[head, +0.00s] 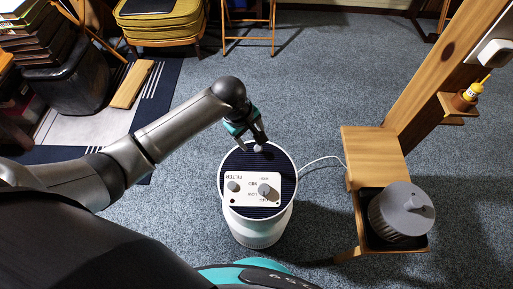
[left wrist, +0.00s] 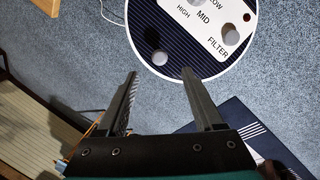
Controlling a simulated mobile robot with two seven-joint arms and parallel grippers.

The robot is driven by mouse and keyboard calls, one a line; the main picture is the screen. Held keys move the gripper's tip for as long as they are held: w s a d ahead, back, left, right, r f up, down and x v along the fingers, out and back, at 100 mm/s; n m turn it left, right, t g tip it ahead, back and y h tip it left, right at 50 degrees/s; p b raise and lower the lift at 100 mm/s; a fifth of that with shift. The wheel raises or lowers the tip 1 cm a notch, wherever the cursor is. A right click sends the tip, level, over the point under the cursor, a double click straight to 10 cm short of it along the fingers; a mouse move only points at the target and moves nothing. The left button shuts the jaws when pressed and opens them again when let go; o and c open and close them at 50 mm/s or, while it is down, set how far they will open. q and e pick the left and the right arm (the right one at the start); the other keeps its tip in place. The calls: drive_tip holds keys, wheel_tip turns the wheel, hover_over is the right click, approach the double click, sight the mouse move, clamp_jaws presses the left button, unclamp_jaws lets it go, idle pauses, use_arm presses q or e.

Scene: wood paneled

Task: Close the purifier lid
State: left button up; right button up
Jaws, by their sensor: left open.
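The purifier (head: 250,225) is a white cylinder standing on the carpet in the head view. Its dark ribbed round top (head: 265,160) carries a white panel marked FILTER with two grey knobs. A small round grey knob (head: 258,148) sits near the top's far edge; it also shows in the left wrist view (left wrist: 160,58). The top appears to lie flat on the body. My left gripper (head: 258,138) is open and empty at that edge. In the wrist view its fingertips (left wrist: 160,73) are spread on either side of the knob, slightly short of it. My right gripper is not in view.
A grey ribbed filter (head: 405,210) with a handle rests in a black tray on a wooden stand (head: 372,155) at the right. A white cord (head: 322,160) runs from the purifier toward the stand. Folding chairs and a bin stand at the back.

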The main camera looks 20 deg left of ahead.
sight(257, 147)
use_arm(q)
drive_tip(key=b+x, duration=0.2)
drive_tip(key=x, duration=0.4)
drive_tip(key=shift+w+f+b, duration=0.1)
drive_tip(key=shift+f+b, duration=0.2)
drive_tip(key=shift+f, duration=0.05)
drive_tip(key=c, duration=0.7)
clamp_jaws()
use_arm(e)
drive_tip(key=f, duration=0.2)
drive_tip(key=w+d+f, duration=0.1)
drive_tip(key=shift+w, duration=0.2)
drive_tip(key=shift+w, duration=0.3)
